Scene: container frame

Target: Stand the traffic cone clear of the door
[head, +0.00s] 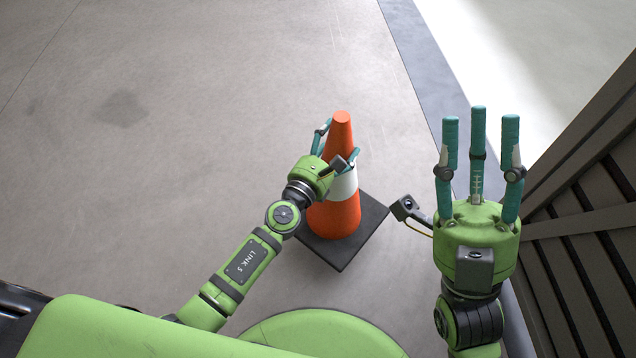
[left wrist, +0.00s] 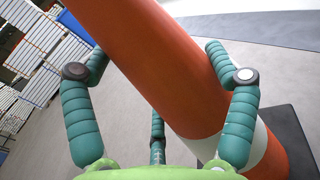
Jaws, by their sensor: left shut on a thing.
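The traffic cone (head: 336,212) is orange with a white band and a square black base (head: 372,222). In the head view it stands upright, or nearly so, in the middle of the picture. My left gripper (head: 338,145) is shut on the upper part of the cone. In the left wrist view the orange cone (left wrist: 160,65) runs between the teal fingers of my left gripper (left wrist: 160,75). My right gripper (head: 480,130) is raised to the right of the cone, its fingers spread and empty. I cannot tell whether the base touches the floor.
A dark ribbed door panel (head: 590,215) stands at the right, close to my right gripper. A grey strip (head: 425,60) crosses the floor beyond the cone, with a bright area past it. The concrete floor (head: 170,130) at the left is clear. Shelving (left wrist: 30,60) shows in the left wrist view.

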